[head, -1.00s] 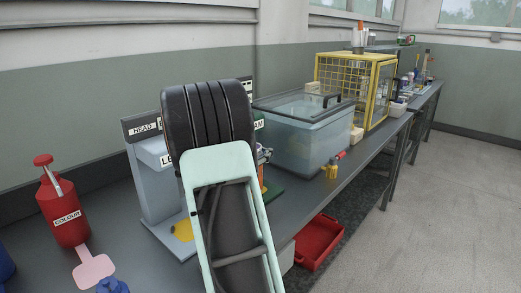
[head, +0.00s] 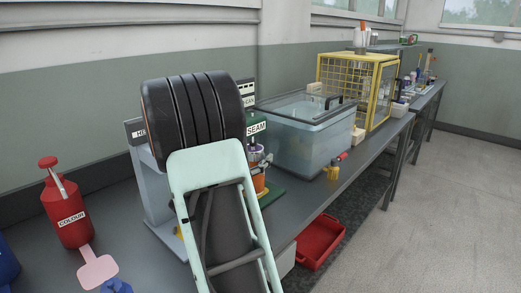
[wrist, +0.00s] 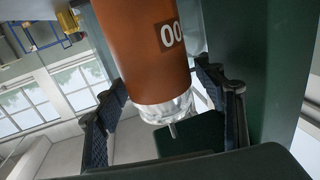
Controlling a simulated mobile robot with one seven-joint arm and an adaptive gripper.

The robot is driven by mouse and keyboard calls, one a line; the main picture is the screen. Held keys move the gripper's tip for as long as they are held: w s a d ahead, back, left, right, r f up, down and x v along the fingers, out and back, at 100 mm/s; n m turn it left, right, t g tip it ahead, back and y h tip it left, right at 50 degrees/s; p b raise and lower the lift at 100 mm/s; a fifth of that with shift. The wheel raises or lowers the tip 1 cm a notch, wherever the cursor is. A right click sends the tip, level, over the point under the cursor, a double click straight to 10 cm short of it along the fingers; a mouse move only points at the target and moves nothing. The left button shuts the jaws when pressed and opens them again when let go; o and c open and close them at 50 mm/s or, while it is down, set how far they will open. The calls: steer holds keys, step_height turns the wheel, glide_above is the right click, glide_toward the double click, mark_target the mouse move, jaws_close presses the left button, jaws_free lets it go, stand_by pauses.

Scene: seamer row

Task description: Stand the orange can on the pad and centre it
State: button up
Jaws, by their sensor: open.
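The orange can (head: 260,183) shows partly beside my arm in the head view, at the green machine marked SEAM (head: 257,128). In the wrist view the can (wrist: 145,45) is large, with a label reading "00" and a clear, shiny end piece (wrist: 165,106). That view looks upside down. My gripper (wrist: 165,105) is open, with a dark finger on either side of the can's shiny end; I cannot tell whether either touches. In the head view my arm hides the gripper and much of the machine. The pad under the can is hidden.
A grey machine (head: 153,190) stands left of my arm. A red COLOUR bottle (head: 65,208) and pink paddle (head: 97,270) are at the left. A clear lidded tank (head: 305,135) and yellow cage (head: 352,85) stand behind. A red tray (head: 318,243) lies below the bench.

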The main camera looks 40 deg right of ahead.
steer(key=v, duration=0.6)
steer(key=shift+p, duration=0.35)
steer(key=shift+a, duration=0.1)
